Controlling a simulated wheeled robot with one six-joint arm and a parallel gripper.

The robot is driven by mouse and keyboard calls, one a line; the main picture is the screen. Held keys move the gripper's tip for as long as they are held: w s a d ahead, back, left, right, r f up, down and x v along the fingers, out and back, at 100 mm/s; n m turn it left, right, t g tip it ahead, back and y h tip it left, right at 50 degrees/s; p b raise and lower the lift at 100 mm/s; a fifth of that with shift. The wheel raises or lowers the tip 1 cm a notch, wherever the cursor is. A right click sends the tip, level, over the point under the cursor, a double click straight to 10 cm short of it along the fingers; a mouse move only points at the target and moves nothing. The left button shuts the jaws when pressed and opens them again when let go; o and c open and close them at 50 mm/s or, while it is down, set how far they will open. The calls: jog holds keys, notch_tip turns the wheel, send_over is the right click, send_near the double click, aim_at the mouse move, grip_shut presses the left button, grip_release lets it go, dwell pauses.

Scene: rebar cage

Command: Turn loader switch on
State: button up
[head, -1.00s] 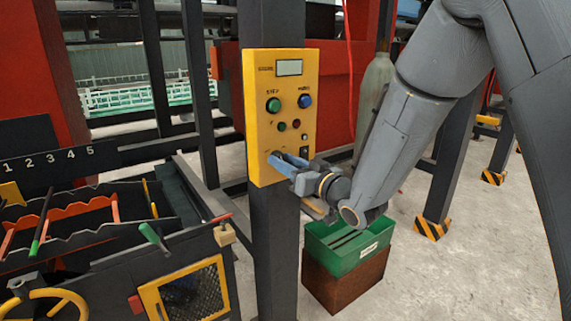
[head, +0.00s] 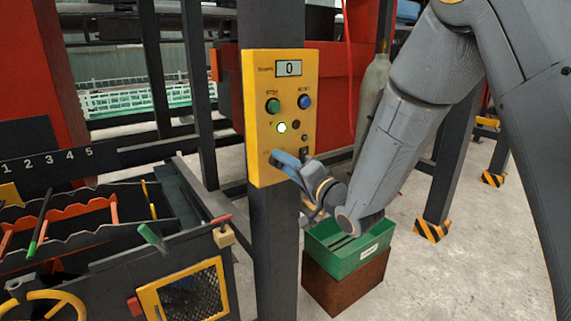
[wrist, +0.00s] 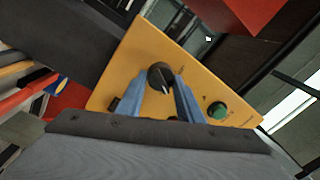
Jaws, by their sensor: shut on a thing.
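The yellow control panel (head: 264,145) is fixed to a dark post. A green button (head: 273,106) and a blue button (head: 305,102) sit below the display. My gripper (head: 278,158) is at the panel's lower left. In the wrist view, its blue fingers are shut on a black rotary knob (wrist: 159,75) with a pale pointer line. In the head view, the fingers hide the knob. I take it to be the loader switch; its label is too small to read.
A green bin (head: 335,262) stands on a brown block below right of the panel. A dark rack numbered 1 to 5 (head: 48,160) with orange and green handles is at left. A yellow-framed mesh door (head: 190,290) is below it. Concrete floor lies open at right.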

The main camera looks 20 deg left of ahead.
jog(key=shift+s+f+m, duration=0.1)
jog(key=shift+m, duration=1.6)
jog(key=o, duration=1.1)
jog(key=shift+c, duration=0.2)
jog(key=shift+t, duration=0.3)
jog(key=b+v, duration=0.2)
jog(key=v, duration=0.5)
jog(key=shift+s+d, duration=0.25)
jog(key=shift+d, duration=0.05)
